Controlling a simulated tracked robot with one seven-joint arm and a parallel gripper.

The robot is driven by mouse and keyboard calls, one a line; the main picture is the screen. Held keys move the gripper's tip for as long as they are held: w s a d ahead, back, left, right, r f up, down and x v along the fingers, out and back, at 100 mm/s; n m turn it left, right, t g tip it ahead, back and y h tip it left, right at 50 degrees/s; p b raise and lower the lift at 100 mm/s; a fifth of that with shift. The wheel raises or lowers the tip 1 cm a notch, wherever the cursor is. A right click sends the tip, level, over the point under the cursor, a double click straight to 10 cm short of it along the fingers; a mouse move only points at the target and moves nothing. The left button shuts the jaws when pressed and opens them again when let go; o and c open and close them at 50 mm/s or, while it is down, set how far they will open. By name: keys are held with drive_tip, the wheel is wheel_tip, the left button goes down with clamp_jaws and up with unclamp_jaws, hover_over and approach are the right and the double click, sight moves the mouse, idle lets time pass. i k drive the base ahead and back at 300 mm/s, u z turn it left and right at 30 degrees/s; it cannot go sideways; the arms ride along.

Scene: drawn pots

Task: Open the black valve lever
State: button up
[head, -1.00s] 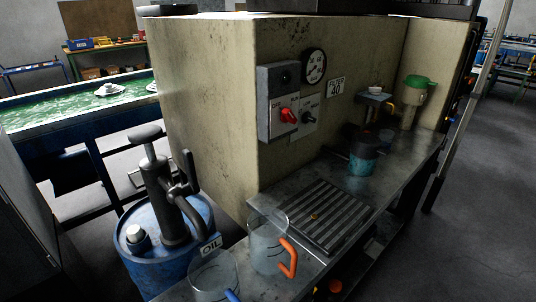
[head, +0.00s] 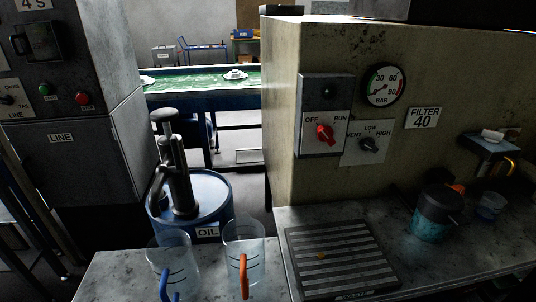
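A dark hand pump (head: 178,170) stands upright on the blue oil drum (head: 228,196), left of centre in the head view. Dark parts, a T-shaped top and a curved pipe or lever, show on it. I cannot tell whether one is the black valve lever, or how it is set. A black knob (head: 369,145) sits on the beige machine's plate marked VENT, LOW and HIGH, right of a red OFF/RUN switch (head: 325,134). My gripper is not in view.
Two clear jugs, one with a blue handle (head: 169,286) and one with an orange handle (head: 244,277), stand at the front beside a slatted grate (head: 340,262). A teal-and-black pot (head: 435,215) stands right. A grey cabinet (head: 75,150) rises at left.

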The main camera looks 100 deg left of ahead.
sight(179, 170)
drive_tip(key=z, duration=0.05)
drive_tip(key=i, duration=1.7)
drive_tip(key=u, duration=2.55)
drive_tip(key=i, duration=0.2)
drive_tip(key=u, duration=2.6)
drive_tip(key=i, duration=0.85)
drive_tip(key=z, duration=0.1)
